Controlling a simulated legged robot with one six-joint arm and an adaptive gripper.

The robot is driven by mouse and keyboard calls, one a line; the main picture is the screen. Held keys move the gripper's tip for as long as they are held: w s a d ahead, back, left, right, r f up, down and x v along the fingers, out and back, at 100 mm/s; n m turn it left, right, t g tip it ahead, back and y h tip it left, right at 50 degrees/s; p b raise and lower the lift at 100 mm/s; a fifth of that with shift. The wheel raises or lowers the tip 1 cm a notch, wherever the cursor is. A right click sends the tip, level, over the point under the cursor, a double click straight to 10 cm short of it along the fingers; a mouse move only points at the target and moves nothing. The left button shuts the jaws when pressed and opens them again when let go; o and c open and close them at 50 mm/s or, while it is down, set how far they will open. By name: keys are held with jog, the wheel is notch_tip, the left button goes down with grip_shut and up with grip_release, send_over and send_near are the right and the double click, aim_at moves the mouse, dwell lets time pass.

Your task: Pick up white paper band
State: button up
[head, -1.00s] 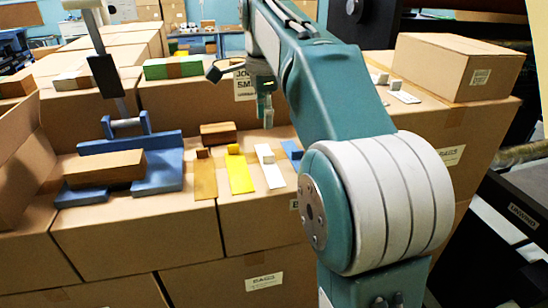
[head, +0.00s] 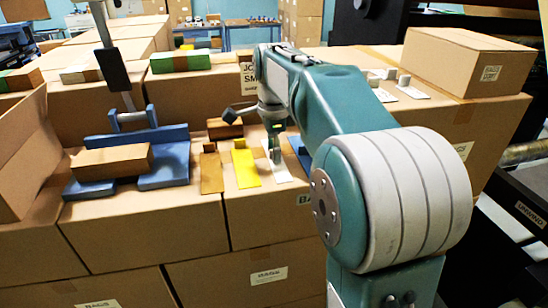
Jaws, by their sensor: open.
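The white paper band (head: 279,174) lies flat on the cardboard box top, between a yellow band (head: 245,170) and a blue band (head: 300,152). Its front part shows; its back part, with the small raised block, is hidden behind my gripper. My gripper (head: 274,152) points down right at the white band's back part, with its fingers low over it. It is open. I cannot tell from this view whether the fingers touch the band or stand around its block.
A tan band (head: 211,172) lies left of the yellow one, with a brown block (head: 225,129) behind. A blue fixture (head: 165,165) holding a cardboard block (head: 112,161) stands at the left. A large carton (head: 463,62) and other white pieces (head: 412,92) sit at the back right.

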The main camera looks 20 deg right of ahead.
jog(key=shift+d+f, duration=0.2)
jog(key=shift+a, duration=0.1)
grip_shut()
jog(key=shift+r, duration=0.5)
notch_tip(320, 180, up, 2)
jog(key=shift+s+r, duration=0.1)
jog(key=shift+r, duration=0.15)
jog(key=s+r, duration=0.9)
jog(key=s, duration=0.5)
jog(key=shift+r, duration=0.3)
